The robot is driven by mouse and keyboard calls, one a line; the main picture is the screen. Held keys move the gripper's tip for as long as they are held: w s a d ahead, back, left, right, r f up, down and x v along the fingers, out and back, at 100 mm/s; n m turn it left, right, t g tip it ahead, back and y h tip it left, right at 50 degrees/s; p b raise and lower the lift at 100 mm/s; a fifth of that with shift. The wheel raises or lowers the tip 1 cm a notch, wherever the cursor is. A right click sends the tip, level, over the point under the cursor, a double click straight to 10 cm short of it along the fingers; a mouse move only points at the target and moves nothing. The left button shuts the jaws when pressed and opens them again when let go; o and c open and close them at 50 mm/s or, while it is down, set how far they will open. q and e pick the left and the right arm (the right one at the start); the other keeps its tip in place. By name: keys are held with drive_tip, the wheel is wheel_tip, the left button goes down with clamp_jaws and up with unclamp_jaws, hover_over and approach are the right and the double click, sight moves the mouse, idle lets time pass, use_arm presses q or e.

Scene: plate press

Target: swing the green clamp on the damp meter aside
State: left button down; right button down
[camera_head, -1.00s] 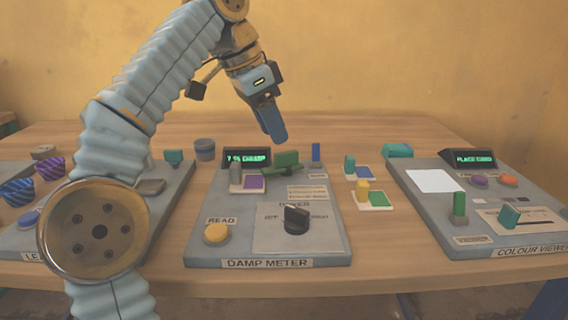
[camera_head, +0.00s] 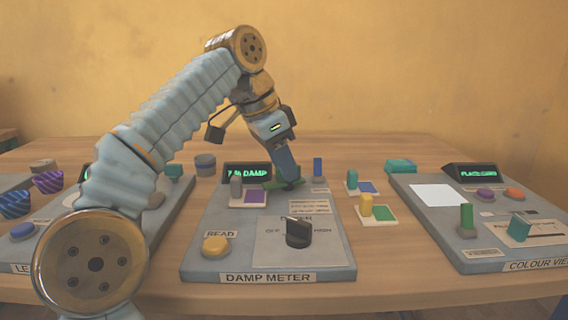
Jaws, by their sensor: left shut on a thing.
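The damp meter (camera_head: 195,262) is a grey slanted panel in the middle of the table. It has a lit display (camera_head: 247,172), a yellow READ button (camera_head: 216,246) and a black dial (camera_head: 298,232). The green clamp (camera_head: 272,185) is at the panel's back, right of a grey knob (camera_head: 236,187) and a purple square (camera_head: 255,196). My left gripper (camera_head: 288,178) reaches down from above and is shut on the green clamp, its fingers hiding most of the clamp. My right gripper is not in view.
The colour viewer (camera_head: 425,205) stands at the right. Another panel (camera_head: 170,205) is at the left, partly behind my left arm. Striped cups (camera_head: 48,181) are at far left.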

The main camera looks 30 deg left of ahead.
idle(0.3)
use_arm(q)
drive_tip(key=n+p, duration=0.1)
drive_tip(key=n+y, duration=0.1)
drive_tip(key=shift+s+d+r+n+p, duration=0.1)
drive_tip(key=shift+d+r+n+p, duration=0.05)
drive_tip(key=shift+n+p, duration=0.25)
drive_tip(key=n+y+p, duration=0.1)
drive_tip(key=n+p, duration=0.1)
drive_tip(key=n, duration=0.1)
drive_tip(key=shift+d+n+t, duration=0.1)
drive_tip(key=shift+n+t, duration=0.3)
drive_tip(key=shift+n+y+p, duration=0.5)
drive_tip(key=shift+n+p, duration=0.3)
drive_tip(key=n+y+p, duration=0.1)
drive_tip(key=n, duration=0.1)
drive_tip(key=shift+d+n+p, duration=0.2)
drive_tip(key=shift+n+p, duration=0.15)
drive_tip(key=shift+n, duration=0.05)
drive_tip(key=n+y+p, duration=0.1)
drive_tip(key=n, duration=0.2)
drive_tip(key=shift+d+n+g+p, duration=0.1)
drive_tip(key=shift+n+g+p, duration=0.2)
drive_tip(key=shift+g+p, duration=0.1)
drive_tip(key=shift+w+n+g+y, duration=0.2)
drive_tip(key=shift+n+g+y, duration=0.3)
drive_tip(key=shift+n, duration=1)
